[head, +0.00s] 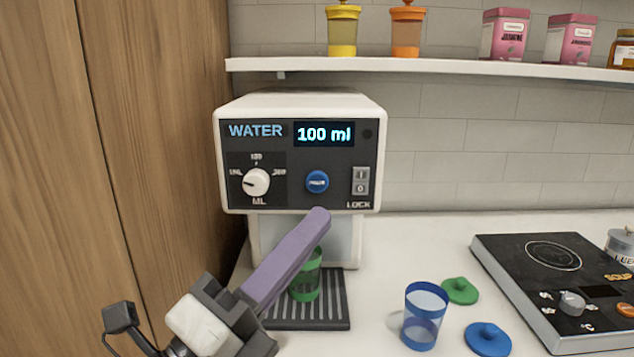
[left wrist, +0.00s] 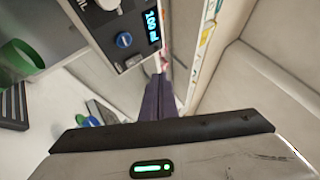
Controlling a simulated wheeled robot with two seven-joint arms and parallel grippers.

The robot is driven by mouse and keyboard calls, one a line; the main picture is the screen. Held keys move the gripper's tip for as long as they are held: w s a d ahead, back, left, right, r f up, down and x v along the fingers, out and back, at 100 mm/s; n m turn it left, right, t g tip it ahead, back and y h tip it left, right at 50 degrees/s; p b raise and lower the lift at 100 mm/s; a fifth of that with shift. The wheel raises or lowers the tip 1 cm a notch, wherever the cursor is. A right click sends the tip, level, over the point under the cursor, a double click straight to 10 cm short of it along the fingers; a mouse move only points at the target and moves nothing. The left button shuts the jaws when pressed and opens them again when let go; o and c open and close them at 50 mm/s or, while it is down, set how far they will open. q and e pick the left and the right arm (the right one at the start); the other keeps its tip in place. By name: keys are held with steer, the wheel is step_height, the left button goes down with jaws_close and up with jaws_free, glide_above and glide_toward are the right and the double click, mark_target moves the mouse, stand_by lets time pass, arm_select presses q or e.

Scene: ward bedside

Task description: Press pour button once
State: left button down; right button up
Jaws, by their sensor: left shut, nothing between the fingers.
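The white water dispenser (head: 300,106) has a dark front panel, and its display (head: 324,134) reads "100 ml". The round blue pour button (head: 317,181) is in the middle of the panel; it also shows in the left wrist view (left wrist: 124,40). My left gripper (head: 318,214) is shut and empty, its purple fingers pointing up toward the panel. In the head view its tip appears just below the button, with no clear contact. A green cup (head: 306,284) stands on the drip tray (head: 338,316), partly hidden behind the fingers. My right gripper is not in view.
A white dial (head: 256,182) and a lock switch (head: 361,181) flank the button. A blue cup (head: 424,314), a green lid (head: 460,290) and a blue lid (head: 488,338) are on the counter. A black cooktop (head: 500,262) is at right. A shelf (head: 430,68) runs above.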

arm_select(q)
glide_toward(317, 181)
steer(key=w+d+r, duration=0.2)
steer(key=d+r, duration=0.1)
steer(key=d, duration=0.2)
steer(key=shift+w+a+r, duration=0.1)
steer(key=shift+w+a, duration=0.05)
stand_by(1.5)
stand_by(0.4)
steer(key=shift+w, duration=0.4)
